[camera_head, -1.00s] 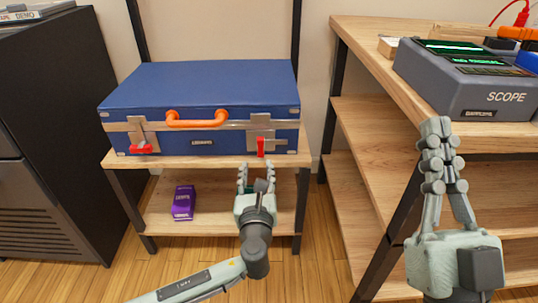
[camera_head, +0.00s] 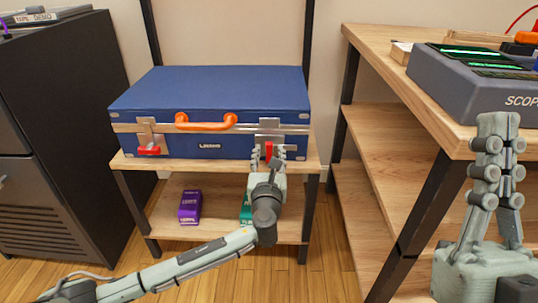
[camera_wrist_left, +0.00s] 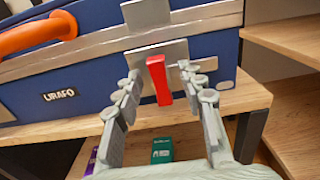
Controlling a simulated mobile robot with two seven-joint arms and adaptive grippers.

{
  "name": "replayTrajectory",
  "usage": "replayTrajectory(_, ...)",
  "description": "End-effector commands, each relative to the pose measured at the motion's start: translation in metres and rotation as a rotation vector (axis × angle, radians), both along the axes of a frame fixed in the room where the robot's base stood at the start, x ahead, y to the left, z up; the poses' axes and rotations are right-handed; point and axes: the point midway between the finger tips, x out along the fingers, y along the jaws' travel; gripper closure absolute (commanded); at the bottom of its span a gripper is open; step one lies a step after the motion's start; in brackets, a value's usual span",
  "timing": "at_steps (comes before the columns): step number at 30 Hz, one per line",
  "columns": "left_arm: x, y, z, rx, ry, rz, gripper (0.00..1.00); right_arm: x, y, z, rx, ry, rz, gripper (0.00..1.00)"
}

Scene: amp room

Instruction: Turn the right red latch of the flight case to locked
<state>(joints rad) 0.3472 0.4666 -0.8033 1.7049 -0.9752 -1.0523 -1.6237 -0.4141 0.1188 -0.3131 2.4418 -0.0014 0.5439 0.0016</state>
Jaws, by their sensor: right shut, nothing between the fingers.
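The blue flight case (camera_head: 210,90) sits closed on the shelf top, with an orange handle (camera_head: 205,122) at its front. Its right red latch (camera_head: 269,151) hangs straight down from a metal plate; in the left wrist view the latch (camera_wrist_left: 159,80) stands nearly upright. The left red latch (camera_head: 149,150) lies sideways. My left gripper (camera_head: 268,152) is open, with its fingers on either side of the right latch; in the left wrist view the gripper (camera_wrist_left: 160,90) shows gaps to the latch on both sides. My right gripper (camera_head: 497,122) is shut and empty, far to the right.
A purple box (camera_head: 190,207) and a green box (camera_head: 246,211) lie on the lower shelf (camera_head: 168,222). A wooden rack (camera_head: 375,50) with a grey scope (camera_head: 480,85) stands at right, near my right gripper. A black cabinet (camera_head: 75,100) stands at left.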

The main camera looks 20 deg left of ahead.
Motion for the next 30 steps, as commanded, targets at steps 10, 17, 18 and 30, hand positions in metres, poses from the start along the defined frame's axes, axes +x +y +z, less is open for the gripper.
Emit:
replayTrajectory(10,-0.0005,-0.0001,-0.0001,-0.001,0.000,0.000,0.95,0.0001,0.0000,0.0001,0.000,0.001,0.000,1.00)
replayTrajectory(17,-0.0006,-0.0001,-0.0002,-0.003,0.000,0.000,1.00,0.0001,0.0000,0.0000,0.000,0.001,0.000,1.00)
replayTrajectory(18,-0.0006,-0.0001,-0.0003,-0.006,-0.001,0.000,1.00,0.0001,0.0000,0.0000,0.000,0.001,0.000,1.00)
replayTrajectory(30,-0.0012,0.0009,-0.0008,-0.179,-0.050,0.002,1.00,0.0036,0.0014,-0.0013,-0.007,0.021,0.000,1.00)
